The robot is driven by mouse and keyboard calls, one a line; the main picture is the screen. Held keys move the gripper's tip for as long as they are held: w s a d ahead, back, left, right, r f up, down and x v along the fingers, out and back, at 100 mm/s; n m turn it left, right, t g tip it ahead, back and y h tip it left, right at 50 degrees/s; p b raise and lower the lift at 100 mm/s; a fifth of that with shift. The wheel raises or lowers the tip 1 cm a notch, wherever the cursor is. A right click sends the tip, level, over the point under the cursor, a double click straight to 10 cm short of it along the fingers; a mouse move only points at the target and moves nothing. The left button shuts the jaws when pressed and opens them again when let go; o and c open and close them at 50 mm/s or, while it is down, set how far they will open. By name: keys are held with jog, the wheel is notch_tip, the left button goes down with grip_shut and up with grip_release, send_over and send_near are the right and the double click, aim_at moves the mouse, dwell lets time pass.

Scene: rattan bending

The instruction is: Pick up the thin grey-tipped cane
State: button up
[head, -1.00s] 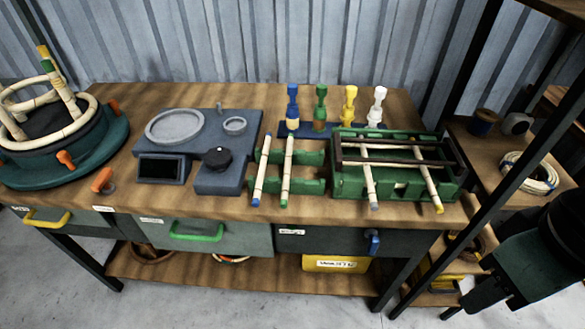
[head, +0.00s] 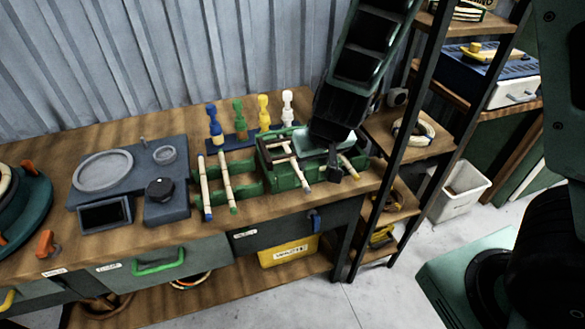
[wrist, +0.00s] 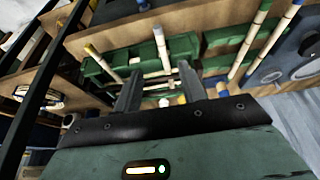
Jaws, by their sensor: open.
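The thin grey-tipped cane (head: 297,166) lies across the green rack (head: 285,180), its grey tip sticking out over the front. In the wrist view the cane (wrist: 161,48) runs between the two fingers as pictured, with its grey tip at the top. My gripper (wrist: 160,68) is open and empty, above the rack. In the head view my arm and hand cover the back right part of the rack. I cannot tell how far the fingers are above the cane.
A yellow-tipped cane (head: 348,162) lies on the rack's right side, partly hidden. Green-tipped (head: 227,185) and blue-tipped (head: 204,187) canes lie on green holders to the left. Coloured pegs (head: 264,112) stand behind. A dark shelf post (head: 388,150) rises close on the right.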

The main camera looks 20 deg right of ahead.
jog(key=b, duration=0.2)
send_over(304, 181)
jog(key=s, duration=0.3)
notch_tip(304, 181, down, 6)
jog(key=shift+w+d+r, duration=0.15)
jog(key=shift+r, duration=0.05)
jog(key=b+x, duration=0.2)
jog(key=x, duration=0.3)
jog(key=shift+f, duration=0.1)
grip_shut()
